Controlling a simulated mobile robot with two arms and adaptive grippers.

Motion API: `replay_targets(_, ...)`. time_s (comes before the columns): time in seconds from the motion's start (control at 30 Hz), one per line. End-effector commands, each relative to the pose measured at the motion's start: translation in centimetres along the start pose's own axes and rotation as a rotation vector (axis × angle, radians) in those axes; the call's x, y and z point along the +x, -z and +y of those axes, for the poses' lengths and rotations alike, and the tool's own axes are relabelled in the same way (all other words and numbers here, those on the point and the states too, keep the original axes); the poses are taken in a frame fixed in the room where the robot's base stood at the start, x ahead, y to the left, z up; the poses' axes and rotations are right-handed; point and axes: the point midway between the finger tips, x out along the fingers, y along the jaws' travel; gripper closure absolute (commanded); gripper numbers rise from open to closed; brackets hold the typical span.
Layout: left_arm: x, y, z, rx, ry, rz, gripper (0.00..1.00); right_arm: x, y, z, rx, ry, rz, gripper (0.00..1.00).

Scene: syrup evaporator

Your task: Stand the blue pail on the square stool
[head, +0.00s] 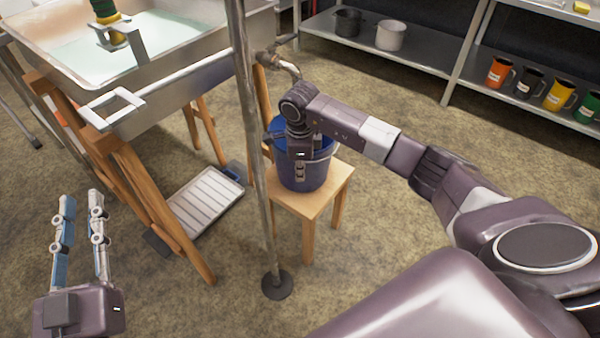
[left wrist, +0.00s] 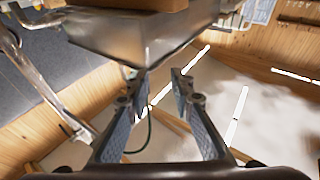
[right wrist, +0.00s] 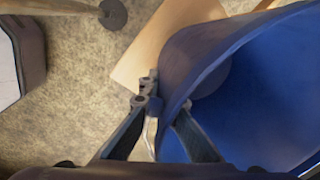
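The blue pail (head: 323,172) is upright over the square wooden stool (head: 318,203), its base at the seat. I cannot tell whether its full weight rests there. My right gripper (head: 300,168) points down at the pail's near rim and hides part of it. In the right wrist view the fingers (right wrist: 160,105) pinch the wall of the pail (right wrist: 262,95), one outside and one inside. The stool's pale seat (right wrist: 150,50) shows behind the pail. My left gripper (head: 80,205) is open and empty, away at the left; its parted fingers also show in the left wrist view (left wrist: 160,78).
A metal pole with a round foot (head: 277,285) stands just left of the stool. The evaporator pan (head: 190,70) on wooden trestles is at the left, with a bent pipe (head: 282,62) near the pail. A white tray (head: 205,203) lies below. Shelves with mugs (head: 558,96) stand behind.

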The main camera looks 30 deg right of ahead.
Motion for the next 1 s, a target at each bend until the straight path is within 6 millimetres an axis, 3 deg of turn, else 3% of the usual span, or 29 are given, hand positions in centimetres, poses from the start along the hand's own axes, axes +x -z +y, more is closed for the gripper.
replay_targets(0.17,0.0,0.2,0.0,0.000,0.000,0.013,0.78,0.1,0.0,-0.1,0.001,0.002,-0.001,1.00)
replay_targets(0.4,0.0,0.3,0.0,0.000,-0.001,0.016,0.78,0.1,0.0,0.0,0.001,0.000,0.000,0.78)
replay_targets(0.73,0.0,0.2,0.0,0.000,0.000,0.007,0.78,-0.1,0.0,0.0,0.000,0.000,0.000,0.78)
replay_targets(1.0,-0.8,-4.3,-0.6,0.005,0.011,-0.215,0.78,-3.2,0.0,-0.1,-0.001,0.003,0.000,0.78)
